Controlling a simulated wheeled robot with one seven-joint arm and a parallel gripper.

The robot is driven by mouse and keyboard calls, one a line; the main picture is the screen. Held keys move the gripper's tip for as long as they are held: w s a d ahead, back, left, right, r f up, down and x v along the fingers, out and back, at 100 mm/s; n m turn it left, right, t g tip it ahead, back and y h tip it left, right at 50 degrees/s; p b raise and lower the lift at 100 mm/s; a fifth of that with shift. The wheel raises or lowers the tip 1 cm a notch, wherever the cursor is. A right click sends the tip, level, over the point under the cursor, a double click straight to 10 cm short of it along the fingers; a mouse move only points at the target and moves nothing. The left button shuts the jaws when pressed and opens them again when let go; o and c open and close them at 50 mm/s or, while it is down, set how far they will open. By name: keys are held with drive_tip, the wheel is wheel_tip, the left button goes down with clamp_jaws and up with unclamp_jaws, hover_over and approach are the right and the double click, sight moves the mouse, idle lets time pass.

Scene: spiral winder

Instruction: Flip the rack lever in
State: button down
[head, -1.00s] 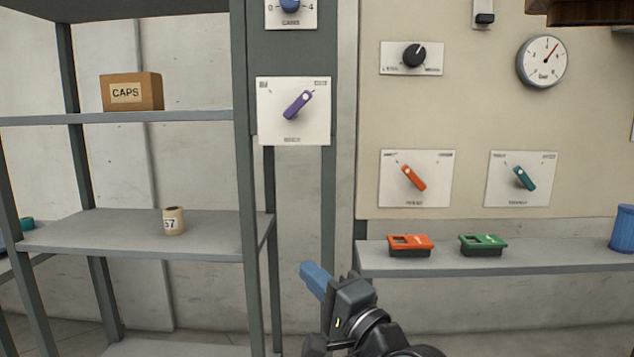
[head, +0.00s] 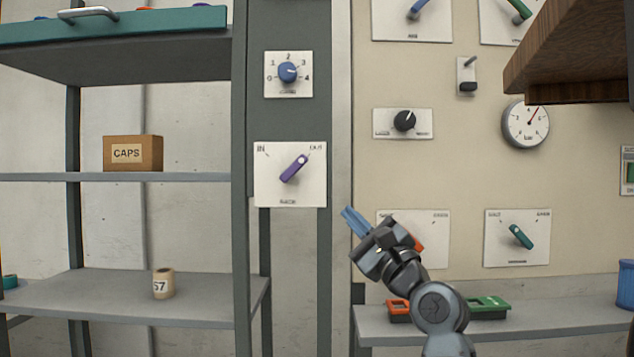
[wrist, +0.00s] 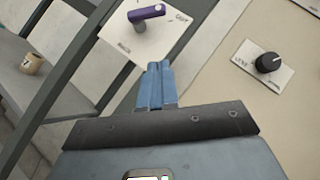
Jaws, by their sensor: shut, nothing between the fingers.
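The rack lever is a purple handle (head: 294,168) on a white plate (head: 267,190) fixed to the rack's post. The plate reads IN at upper left and another label, seemingly OUT, at upper right. The handle tilts toward the upper right. In the wrist view the purple lever (wrist: 146,13) is at the top, beyond my fingertips. My gripper (head: 350,216) is shut and empty, its blue fingers below and to the right of the plate, apart from it. The blue fingers also show in the wrist view (wrist: 157,82).
A blue dial (head: 288,72) sits above the lever. A black knob (head: 404,121), an orange lever partly hidden by my arm, and a teal lever (head: 521,236) are on the right panel. A brown wooden piece (head: 570,60) overhangs at upper right. Space before the purple lever is clear.

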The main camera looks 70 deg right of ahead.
sight(294, 168)
drive_tip(key=shift+w+a+r+p+x, duration=0.1)
drive_tip(key=shift+a+r+p+x, duration=0.25)
drive_tip(key=shift+x, duration=1.75)
drive_tip(key=shift+w+a+r+p+x, duration=0.1)
drive_tip(key=shift+a+p+x, duration=0.5)
drive_tip(key=shift+x, duration=1.55)
drive_tip(key=shift+w+a+r+p+x, duration=0.1)
drive_tip(key=shift+a+r+p+x, duration=0.35)
drive_tip(key=shift+x, duration=1.65)
drive_tip(key=shift+d+f+p, duration=0.1)
drive_tip(key=shift+d+p, duration=0.1)
drive_tip(key=shift+p, duration=0.1)
drive_tip(key=shift+n+y+p, duration=0.3)
drive_tip(key=shift+n+p, duration=0.15)
drive_tip(key=shift+n, duration=0.05)
